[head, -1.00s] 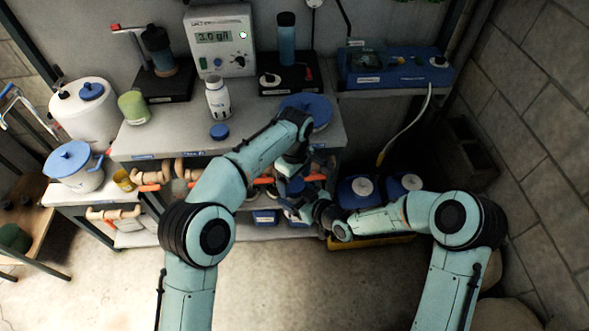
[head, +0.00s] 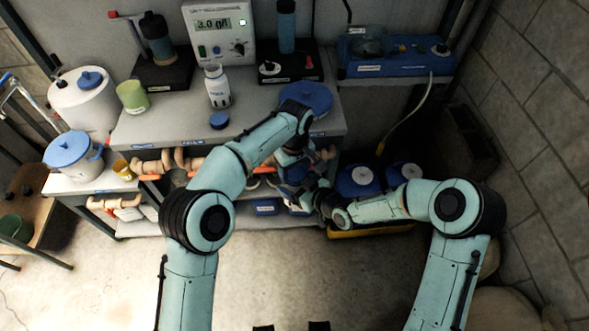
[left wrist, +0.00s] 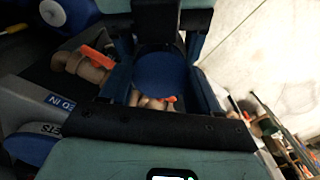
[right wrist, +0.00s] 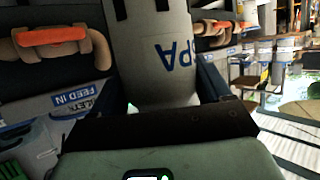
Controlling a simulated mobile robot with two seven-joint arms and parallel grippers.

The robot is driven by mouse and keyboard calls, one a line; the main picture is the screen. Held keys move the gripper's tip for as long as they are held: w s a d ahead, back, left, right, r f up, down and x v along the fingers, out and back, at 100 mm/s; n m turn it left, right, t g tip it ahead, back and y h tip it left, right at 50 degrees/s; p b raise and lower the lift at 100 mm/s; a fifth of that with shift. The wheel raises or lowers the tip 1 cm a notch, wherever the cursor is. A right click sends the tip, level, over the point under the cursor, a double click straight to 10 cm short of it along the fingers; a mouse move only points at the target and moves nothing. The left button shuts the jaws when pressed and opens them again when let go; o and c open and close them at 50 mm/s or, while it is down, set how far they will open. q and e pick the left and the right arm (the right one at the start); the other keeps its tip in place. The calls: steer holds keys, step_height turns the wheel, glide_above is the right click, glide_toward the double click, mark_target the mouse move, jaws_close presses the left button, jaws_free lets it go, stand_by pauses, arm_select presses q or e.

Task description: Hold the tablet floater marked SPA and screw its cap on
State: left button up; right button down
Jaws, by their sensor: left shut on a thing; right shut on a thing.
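The floater body (right wrist: 165,70) is a pale grey cylinder with blue SPA lettering, upside down in the right wrist view. My right gripper (head: 318,198) is shut on it, with a finger on each side. My left gripper (head: 292,160) is shut on a round blue cap (left wrist: 162,75), seen between its fingers in the left wrist view. In the head view both grippers meet in front of the bench's right end, the left above the right. I cannot tell whether cap and body touch or are threaded.
The bench (head: 180,132) carries a white bottle (head: 217,88), a loose blue cap (head: 219,120), a meter (head: 220,35) and a blue lid (head: 306,97). Pipe fittings with orange handles (head: 152,177) lie on the shelf below. Blue-topped containers (head: 358,180) stand right of the grippers. Floor in front is clear.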

arm_select(q)
steer(key=m, duration=0.6)
steer(key=o, duration=1.2)
steer(key=shift+c, duration=0.2)
steer(key=shift+r, duration=2.3)
steer(key=shift+c, duration=0.4)
